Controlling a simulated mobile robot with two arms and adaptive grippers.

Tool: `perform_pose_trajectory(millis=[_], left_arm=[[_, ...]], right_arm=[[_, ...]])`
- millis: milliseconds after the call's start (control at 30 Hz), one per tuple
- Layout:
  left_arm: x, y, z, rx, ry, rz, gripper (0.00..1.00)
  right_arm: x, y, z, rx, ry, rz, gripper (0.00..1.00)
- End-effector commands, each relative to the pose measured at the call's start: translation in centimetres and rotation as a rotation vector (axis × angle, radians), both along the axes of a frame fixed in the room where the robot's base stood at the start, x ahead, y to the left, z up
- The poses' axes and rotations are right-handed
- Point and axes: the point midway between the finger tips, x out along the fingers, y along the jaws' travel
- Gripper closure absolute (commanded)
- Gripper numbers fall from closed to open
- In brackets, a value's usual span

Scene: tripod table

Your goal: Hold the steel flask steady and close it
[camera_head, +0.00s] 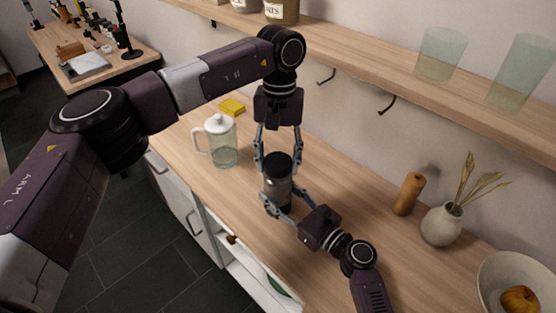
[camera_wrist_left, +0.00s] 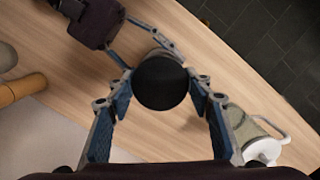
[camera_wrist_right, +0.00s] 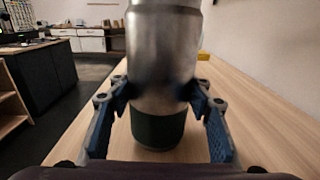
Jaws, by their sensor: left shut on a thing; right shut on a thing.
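The steel flask (camera_head: 276,190) stands upright on the wooden counter, with a dark band at its base (camera_wrist_right: 158,130) in the right wrist view. A black lid (camera_head: 277,162) sits at the top of the flask; the left wrist view shows it from above as a dark disc (camera_wrist_left: 160,82). My left gripper (camera_head: 277,158) points down from above and is shut on the lid. My right gripper (camera_head: 276,203) comes in from the front right and is shut on the flask's body; its fingers flank the steel in the right wrist view (camera_wrist_right: 160,92). The seam between lid and flask is too small to judge.
A glass jug with a white lid (camera_head: 222,142) stands left of the flask, near a yellow sponge (camera_head: 232,106). To the right are a wooden mill (camera_head: 408,193), a vase with dried stems (camera_head: 441,224) and a fruit bowl (camera_head: 510,270). A shelf (camera_head: 360,65) with glasses runs above.

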Motion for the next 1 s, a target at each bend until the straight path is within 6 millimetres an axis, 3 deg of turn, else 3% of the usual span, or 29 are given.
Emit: perform_pose_trajectory(millis=[100, 300, 667, 700, 833, 1000], left_arm=[[0.1, 0.06, 0.12, 0.002, -0.003, -0.213, 0.75], [0.1, 0.11, 0.06, 0.002, -0.002, -0.439, 0.75], [0.12, 0.12, 0.06, 0.001, -0.001, -0.474, 0.75], [0.12, 0.12, 0.06, 0.001, -0.001, -0.473, 0.49], [0.1, 0.1, 0.04, 0.0, 0.0, -0.473, 0.35], [0.07, 0.06, 0.01, -0.001, 0.0, -0.472, 0.35]], right_arm=[[-0.01, -0.04, 0.0, 0.0, 0.0, 0.0, 1.0], [-0.01, -0.04, -0.01, 0.0, 0.0, 0.0, 1.0], [-0.02, -0.02, -0.02, 0.001, 0.001, 0.0, 1.0], [-0.02, -0.02, -0.02, 0.001, 0.001, 0.0, 1.0], [-0.02, -0.02, -0.02, 0.001, 0.001, 0.0, 1.0], [-0.03, -0.01, -0.03, 0.001, 0.001, 0.0, 1.0]])
